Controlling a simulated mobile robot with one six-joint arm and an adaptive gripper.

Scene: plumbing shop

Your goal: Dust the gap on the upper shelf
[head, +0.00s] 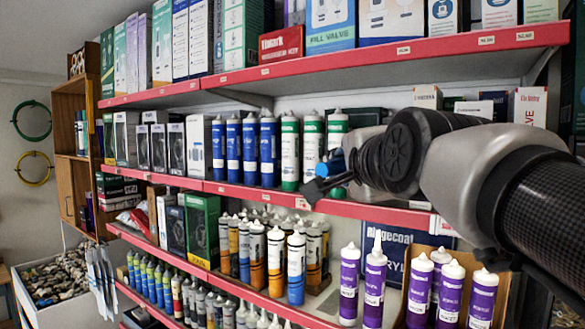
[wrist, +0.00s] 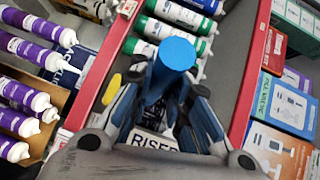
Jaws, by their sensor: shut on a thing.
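My gripper (head: 328,178) is in front of the middle shelf at the right end of the green tubes. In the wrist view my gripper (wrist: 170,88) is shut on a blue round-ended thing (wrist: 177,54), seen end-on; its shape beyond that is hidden. In the head view the blue thing (head: 336,163) shows only as a small patch by the fingers. The middle shelf (head: 250,193) has a red front edge. The upper shelf (head: 390,57) also has a red edge and is packed with boxes. My arm hides the part of the middle shelf right of the green tubes.
Green tubes (head: 290,150) and blue tubes (head: 250,150) stand close left of my gripper. A box marked RISER (wrist: 155,142) shows beneath the fingers in the wrist view. Purple tubes (head: 375,283) and orange tubes (head: 276,262) stand on the shelf below.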

